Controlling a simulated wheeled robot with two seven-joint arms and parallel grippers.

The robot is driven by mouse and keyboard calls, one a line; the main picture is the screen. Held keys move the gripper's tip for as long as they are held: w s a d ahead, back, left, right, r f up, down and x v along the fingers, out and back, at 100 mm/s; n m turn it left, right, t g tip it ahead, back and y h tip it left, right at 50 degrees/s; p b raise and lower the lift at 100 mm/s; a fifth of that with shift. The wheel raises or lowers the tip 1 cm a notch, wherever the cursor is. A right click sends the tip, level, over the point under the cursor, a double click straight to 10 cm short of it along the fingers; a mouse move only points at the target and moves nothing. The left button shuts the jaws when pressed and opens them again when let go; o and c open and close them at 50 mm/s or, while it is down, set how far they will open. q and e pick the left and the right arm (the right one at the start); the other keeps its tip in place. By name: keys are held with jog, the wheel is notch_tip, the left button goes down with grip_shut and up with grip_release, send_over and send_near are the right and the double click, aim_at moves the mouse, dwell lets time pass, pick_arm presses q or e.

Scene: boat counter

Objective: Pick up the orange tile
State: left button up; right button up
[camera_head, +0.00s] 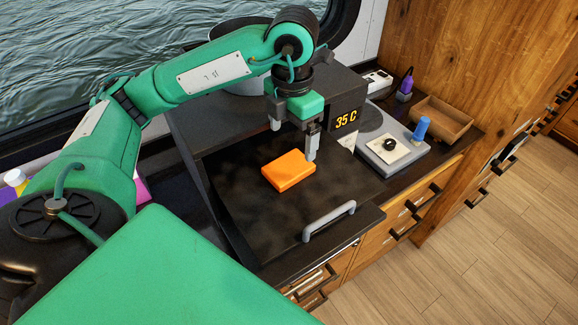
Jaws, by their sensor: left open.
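The orange tile (289,171) is a flat, bright orange block. It lies on a dark, stained panel (300,215) with a grey handle, which looks like the lowered door of a dark oven-like box. My left gripper (294,142) points down just above and behind the tile. Its two fingers are apart, one on the left and one on the right, with nothing seen between them. I cannot tell whether the right finger touches the tile. My right gripper is not in view.
The dark box (345,120) shows "35 C" and stands behind the tile. A grey handle (329,221) rises at the panel's front edge. To the right are a grey device (392,152), a blue-topped object (421,129) and a wooden tray (441,121). Drawers lie below.

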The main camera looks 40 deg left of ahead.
aim_at(289, 166)
pick_arm(q)
notch_tip(289, 166, down, 2)
jog(key=shift+f+p, duration=0.1)
jog(key=shift+p, duration=0.25)
jog(key=shift+f, duration=0.3)
jog(key=shift+s+f, duration=0.1)
jog(key=shift+f, duration=0.05)
jog(key=f+p, duration=0.3)
jog(key=f, duration=0.1)
jog(key=shift+s+a, duration=0.25)
jog(key=shift+w+f, duration=0.1)
jog(key=shift+f, duration=0.55)
jog(key=c, duration=0.9)
jog(key=shift+c, duration=1.3)
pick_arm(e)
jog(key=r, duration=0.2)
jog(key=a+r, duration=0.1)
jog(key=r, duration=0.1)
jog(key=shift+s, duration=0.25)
